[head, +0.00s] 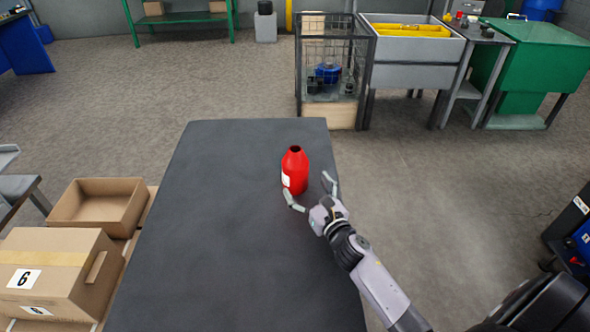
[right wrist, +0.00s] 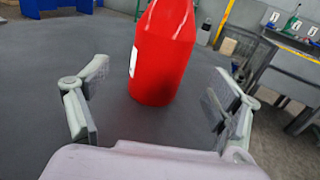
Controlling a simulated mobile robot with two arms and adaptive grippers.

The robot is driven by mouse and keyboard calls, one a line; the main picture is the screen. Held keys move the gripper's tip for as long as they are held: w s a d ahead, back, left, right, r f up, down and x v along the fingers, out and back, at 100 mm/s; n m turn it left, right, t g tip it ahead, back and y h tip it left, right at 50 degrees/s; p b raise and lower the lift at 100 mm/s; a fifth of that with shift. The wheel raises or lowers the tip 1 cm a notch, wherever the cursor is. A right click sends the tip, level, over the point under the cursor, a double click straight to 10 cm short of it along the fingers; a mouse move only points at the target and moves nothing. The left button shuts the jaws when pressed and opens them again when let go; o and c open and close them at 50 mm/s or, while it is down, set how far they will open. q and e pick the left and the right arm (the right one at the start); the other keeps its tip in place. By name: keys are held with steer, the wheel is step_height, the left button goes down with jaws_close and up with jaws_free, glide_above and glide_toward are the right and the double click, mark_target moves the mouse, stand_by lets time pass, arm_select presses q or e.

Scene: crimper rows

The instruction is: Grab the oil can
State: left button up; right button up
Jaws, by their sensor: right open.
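The oil can is a red bottle (head: 295,172) with a dark open top and a white label on its left side. It stands upright on the dark grey table (head: 220,230), near the right edge. My right gripper (head: 311,190) is open, its two fingers pointing at the can from the front right. In the right wrist view the red can (right wrist: 164,55) stands just beyond the fingertips, between the lines of the two open fingers (right wrist: 155,90). Neither finger appears to touch it. The can's top is cut off in that view. My left gripper is not in view.
Cardboard boxes (head: 50,270) stand left of the table. Beyond it are a wire cage (head: 330,45), a grey sink unit (head: 415,48) and a green bin (head: 540,60). The table top around the can is otherwise clear.

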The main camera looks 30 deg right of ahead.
mark_target(295, 170)
steer(key=shift+w, duration=1.45)
steer(key=w+p, duration=0.1)
steer(key=w, duration=0.3)
steer(key=shift+w+d, duration=0.1)
steer(key=shift+d, duration=0.1)
steer(key=shift+w, duration=0.3)
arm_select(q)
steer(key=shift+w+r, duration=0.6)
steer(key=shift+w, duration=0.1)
arm_select(e)
steer(key=shift+c, duration=0.7)
steer(key=c, duration=1.2)
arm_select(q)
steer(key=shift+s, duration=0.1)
arm_select(e)
steer(key=shift+c, duration=0.5)
